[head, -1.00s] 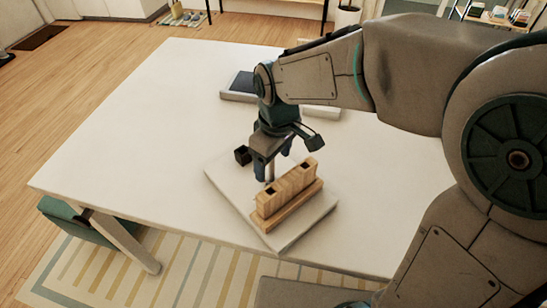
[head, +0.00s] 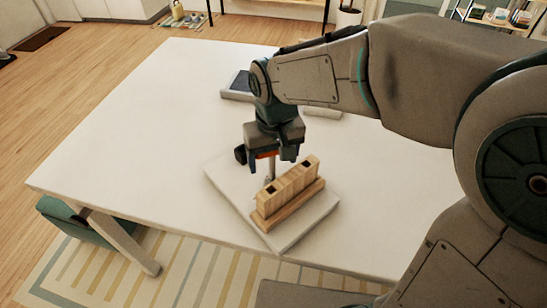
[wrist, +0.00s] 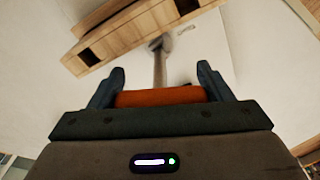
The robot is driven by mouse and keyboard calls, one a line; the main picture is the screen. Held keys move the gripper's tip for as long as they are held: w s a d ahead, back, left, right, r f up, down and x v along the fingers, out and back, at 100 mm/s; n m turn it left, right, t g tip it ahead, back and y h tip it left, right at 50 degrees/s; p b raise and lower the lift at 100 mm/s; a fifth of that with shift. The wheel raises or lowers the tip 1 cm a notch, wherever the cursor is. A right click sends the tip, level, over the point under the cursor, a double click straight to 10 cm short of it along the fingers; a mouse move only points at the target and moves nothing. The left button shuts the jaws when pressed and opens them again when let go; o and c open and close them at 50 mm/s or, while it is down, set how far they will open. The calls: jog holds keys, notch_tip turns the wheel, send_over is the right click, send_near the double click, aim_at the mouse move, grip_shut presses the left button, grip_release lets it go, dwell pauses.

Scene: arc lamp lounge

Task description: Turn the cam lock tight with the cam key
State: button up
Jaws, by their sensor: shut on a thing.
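My gripper (head: 271,160) is shut on the cam key, low over the pale board on the table. In the wrist view, the key's orange handle (wrist: 160,96) lies across between the two fingers of my gripper (wrist: 161,80). Its metal shaft (wrist: 160,66) runs away from the handle toward the wooden block (wrist: 135,38). In the head view, the orange handle (head: 266,155) and shaft (head: 271,169) show beside the block's left side. The wooden block (head: 288,190) has two square holes on top. The cam lock is not clear; I cannot tell whether the key tip is seated.
The pale board (head: 285,239) sits near the table's front edge. A small dark holder (head: 239,154) stands on its far left corner, partly behind my gripper. A dark-topped tray (head: 238,85) lies behind. The left of the white table (head: 130,140) is clear.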

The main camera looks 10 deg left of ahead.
jog(key=shift+m, duration=0.7)
jog(key=shift+a+m+b, duration=0.1)
jog(key=shift+m+b, duration=0.4)
jog(key=shift+m, duration=1.3)
jog(key=shift+r, duration=0.2)
jog(key=shift+w+r+p, duration=0.1)
jog(key=shift+r+p, duration=0.25)
jog(key=shift+p, duration=0.05)
jog(key=shift+r, duration=0.4)
jog(key=shift+r+p, duration=1.5)
jog(key=shift+r, duration=0.1)
